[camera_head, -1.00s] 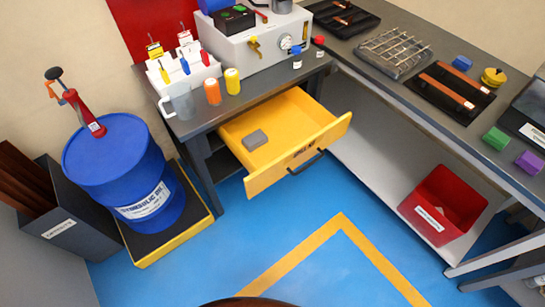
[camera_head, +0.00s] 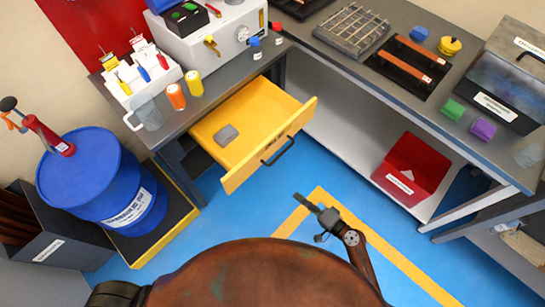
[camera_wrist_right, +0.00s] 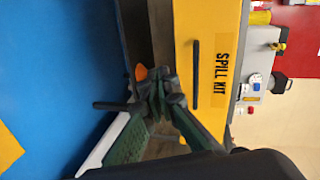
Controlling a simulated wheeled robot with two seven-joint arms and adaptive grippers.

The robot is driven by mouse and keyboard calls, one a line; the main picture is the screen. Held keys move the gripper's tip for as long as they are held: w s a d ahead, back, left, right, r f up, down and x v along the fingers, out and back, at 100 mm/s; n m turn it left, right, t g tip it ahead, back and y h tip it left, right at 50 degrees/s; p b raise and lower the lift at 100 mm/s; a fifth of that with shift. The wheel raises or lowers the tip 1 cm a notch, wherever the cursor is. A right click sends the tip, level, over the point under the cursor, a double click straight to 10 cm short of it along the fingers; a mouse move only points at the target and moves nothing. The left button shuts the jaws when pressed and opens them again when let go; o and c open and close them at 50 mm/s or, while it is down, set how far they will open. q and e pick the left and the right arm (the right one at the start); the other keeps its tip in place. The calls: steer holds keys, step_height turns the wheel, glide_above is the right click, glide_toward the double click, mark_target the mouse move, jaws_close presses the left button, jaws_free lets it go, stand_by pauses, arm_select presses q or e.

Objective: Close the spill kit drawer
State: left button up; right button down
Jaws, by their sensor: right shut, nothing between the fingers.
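The yellow spill kit drawer (camera_head: 258,110) stands open, pulled out from under the grey workbench at the left. A grey block (camera_head: 226,135) lies inside it. Its front has a dark bar handle (camera_head: 278,152); in the right wrist view the drawer front (camera_wrist_right: 228,70) shows the label SPILL KIT beside the handle (camera_wrist_right: 195,73). My right gripper (camera_head: 307,202) is shut and empty, over the blue floor in front of the drawer, apart from the handle in the head view. Its fingers also show in the right wrist view (camera_wrist_right: 152,90). My left gripper is not in view.
A blue drum (camera_head: 95,180) with a red pump stands on a yellow-edged pallet left of the drawer. A red bin (camera_head: 412,168) sits on the shelf under the right bench. The floor in front of the drawer is clear.

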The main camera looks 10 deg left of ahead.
steer(key=w+a+r+m+t+y+p, duration=0.1)
steer(key=w+a+r+m+y, duration=0.15)
steer(key=r, duration=0.85)
arm_select(q)
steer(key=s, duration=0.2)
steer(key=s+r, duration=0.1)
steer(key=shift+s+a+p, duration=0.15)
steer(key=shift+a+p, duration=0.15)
steer(key=shift+p, duration=0.05)
arm_select(e)
glide_toward(260, 151)
steer(key=shift+n, duration=0.35)
steer(key=x, duration=0.6)
steer(key=shift+w+a+f, duration=0.2)
steer(key=shift+w+a, duration=0.05)
steer(key=shift+a, duration=0.1)
